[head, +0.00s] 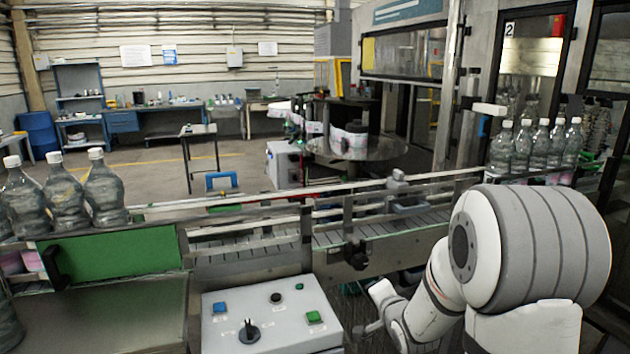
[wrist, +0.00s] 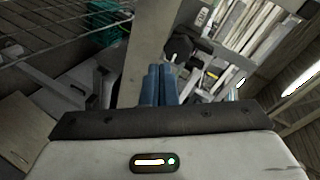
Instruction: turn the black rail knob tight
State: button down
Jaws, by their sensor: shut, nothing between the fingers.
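The black rail knob (head: 357,255) sits on the front side of the conveyor rail, right of the middle in the head view. In the wrist view the dark round knob (wrist: 178,48) shows just beyond the fingertips and slightly to their right. My gripper (wrist: 159,68) has blue fingers pressed together with nothing between them. They point toward the knob; I cannot tell whether they touch it. In the head view my wrist is below and right of the knob, and the fingertips are hard to make out.
A control box (head: 270,315) with a black rotary switch and coloured buttons stands left of my arm. The conveyor (head: 245,243) runs across behind it. Bottles (head: 103,190) stand at the left, and more bottles (head: 540,145) at the right. A wire rack (wrist: 45,35) shows in the wrist view.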

aim_at(356, 266)
jog(key=w+a+f+m+t+y, duration=0.2)
jog(key=w+a+m+t+y, duration=0.1)
jog(key=w, duration=0.5)
jog(key=shift+w+a+f+m, duration=0.15)
jog(key=shift+w+a+m, duration=0.2)
jog(key=shift+a, duration=0.35)
jog(key=shift+d, duration=0.2)
dwell(0.5)
jog(key=shift+a+r+b, duration=0.1)
jog(key=shift+r+b, duration=0.85)
jog(key=shift+b, duration=0.3)
jog(key=shift+r, duration=0.1)
jog(key=shift+r+b, duration=0.35)
jog(key=shift+b, duration=0.05)
jog(key=shift+r, duration=0.2)
